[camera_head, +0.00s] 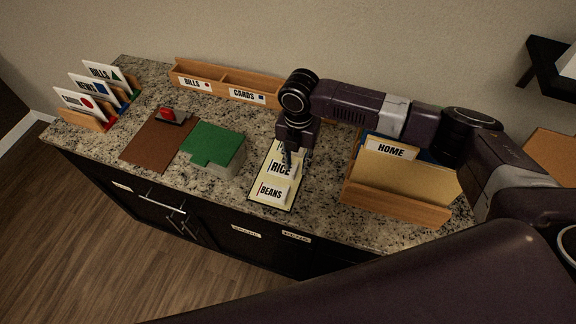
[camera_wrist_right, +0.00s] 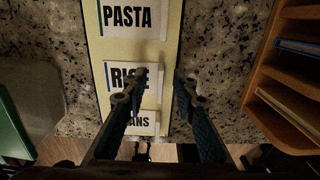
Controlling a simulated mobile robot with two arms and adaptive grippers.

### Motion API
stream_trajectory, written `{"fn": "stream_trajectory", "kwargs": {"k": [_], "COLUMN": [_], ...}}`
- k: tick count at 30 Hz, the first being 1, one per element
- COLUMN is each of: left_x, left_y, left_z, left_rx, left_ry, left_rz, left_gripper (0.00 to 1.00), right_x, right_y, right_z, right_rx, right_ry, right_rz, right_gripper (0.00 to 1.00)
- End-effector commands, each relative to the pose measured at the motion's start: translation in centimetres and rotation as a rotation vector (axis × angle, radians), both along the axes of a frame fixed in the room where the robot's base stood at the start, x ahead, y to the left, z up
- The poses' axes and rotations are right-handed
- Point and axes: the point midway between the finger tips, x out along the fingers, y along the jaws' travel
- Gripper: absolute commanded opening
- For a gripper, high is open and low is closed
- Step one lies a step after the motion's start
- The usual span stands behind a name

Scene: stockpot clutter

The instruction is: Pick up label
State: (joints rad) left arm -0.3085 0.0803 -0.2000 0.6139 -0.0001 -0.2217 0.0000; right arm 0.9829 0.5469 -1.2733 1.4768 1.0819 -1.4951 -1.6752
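Several white labels lie on a pale yellow card (camera_head: 254,197) on the granite counter. The RICE label (camera_head: 281,169) is partly covered by my right gripper (camera_head: 287,162) in the head view. The BEANS label (camera_head: 271,191) lies nearer the counter's front edge. In the right wrist view the PASTA label (camera_wrist_right: 133,18), RICE label (camera_wrist_right: 122,75) and BEANS label (camera_wrist_right: 150,127) lie in a column. My right gripper (camera_wrist_right: 161,96) is open, its fingers apart above the card around the right end of the RICE label. Whether it touches is unclear. My left gripper is out of view.
A wooden file holder (camera_head: 394,203) with a HOME card stands right of the card. A green-topped box (camera_head: 214,145) and a brown board (camera_head: 150,142) lie to the left. A wooden tray (camera_head: 222,82) marked BILLS and CARDS stands against the wall. A sorter (camera_head: 91,118) sits far left.

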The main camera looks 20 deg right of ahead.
Motion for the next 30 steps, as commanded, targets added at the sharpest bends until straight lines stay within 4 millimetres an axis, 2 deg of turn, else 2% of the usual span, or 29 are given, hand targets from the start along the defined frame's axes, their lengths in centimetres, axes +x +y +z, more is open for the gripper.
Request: {"fn": "stream_trajectory", "kwargs": {"k": [1, 5, 7, 14, 19, 30], "left_x": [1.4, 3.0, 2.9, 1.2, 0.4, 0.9], "left_y": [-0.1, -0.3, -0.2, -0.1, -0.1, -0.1], "left_z": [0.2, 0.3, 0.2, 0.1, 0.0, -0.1], "left_rx": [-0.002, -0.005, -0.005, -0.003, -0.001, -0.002], "left_ry": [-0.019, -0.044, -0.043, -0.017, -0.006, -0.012], "left_rz": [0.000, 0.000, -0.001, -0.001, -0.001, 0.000], "left_gripper": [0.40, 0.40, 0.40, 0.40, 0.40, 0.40], "right_x": [0.0, 0.0, 0.0, 0.0, 0.0, 0.1], "right_y": [0.0, 0.0, 0.0, 0.0, 0.0, 0.0], "right_z": [-0.1, -0.2, -0.2, -0.2, -0.2, 0.4], "right_rx": [0.000, -0.001, -0.001, -0.001, 0.000, 0.001], "right_ry": [0.000, -0.001, -0.001, -0.001, -0.001, -0.002], "right_rz": [0.000, 0.000, 0.000, 0.000, -0.001, -0.001], "right_gripper": [0.26, 0.26, 0.26, 0.01, 0.00, 0.00]}}
